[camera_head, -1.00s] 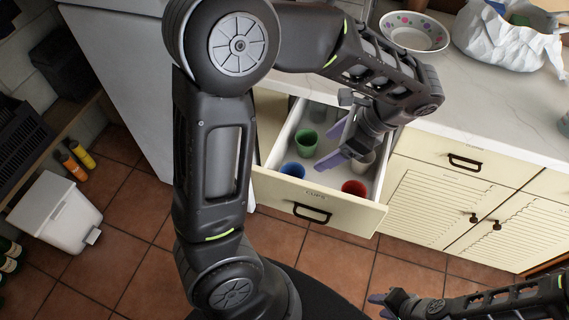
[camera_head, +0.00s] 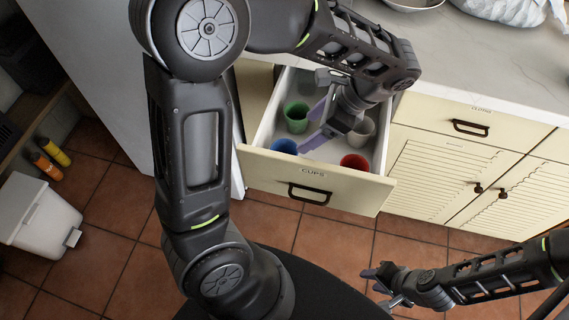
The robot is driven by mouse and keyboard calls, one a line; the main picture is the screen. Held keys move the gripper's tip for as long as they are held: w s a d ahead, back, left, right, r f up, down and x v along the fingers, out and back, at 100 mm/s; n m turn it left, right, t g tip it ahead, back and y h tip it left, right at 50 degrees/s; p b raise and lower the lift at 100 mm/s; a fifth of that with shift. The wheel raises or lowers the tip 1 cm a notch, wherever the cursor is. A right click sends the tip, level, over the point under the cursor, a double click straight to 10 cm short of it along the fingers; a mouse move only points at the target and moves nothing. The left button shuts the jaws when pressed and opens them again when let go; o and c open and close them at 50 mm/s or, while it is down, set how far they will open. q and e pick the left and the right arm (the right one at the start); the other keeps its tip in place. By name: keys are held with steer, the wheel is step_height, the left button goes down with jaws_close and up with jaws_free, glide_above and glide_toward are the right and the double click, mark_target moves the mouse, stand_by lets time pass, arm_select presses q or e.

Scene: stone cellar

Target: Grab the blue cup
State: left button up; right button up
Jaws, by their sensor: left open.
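The blue cup (camera_head: 284,146) stands in the open drawer (camera_head: 314,180), at its front left corner by the front panel. Only part of the cup shows. My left gripper (camera_head: 314,122) is inside the drawer area with its purple fingers apart and empty. Its lower finger reaches toward the blue cup's right side; I cannot tell whether it touches. My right gripper (camera_head: 378,287) is low at the right, away from the drawer, over the floor. Its jaw opening is not clear.
In the drawer are a green cup (camera_head: 296,118) behind the blue one, a red cup (camera_head: 354,163) at the front right and a pale cup (camera_head: 361,132) partly behind my gripper. The countertop (camera_head: 470,60) lies behind. A white bin (camera_head: 38,217) stands on the floor at left.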

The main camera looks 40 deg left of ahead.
arm_select(q)
steer(key=shift+f, duration=0.55)
steer(key=shift+a+f, duration=0.1)
steer(key=x, duration=0.6)
steer(key=shift+a+f, duration=0.15)
steer(key=shift+f, duration=0.15)
steer(key=shift+x, duration=2.6)
steer(key=shift+s, duration=0.15)
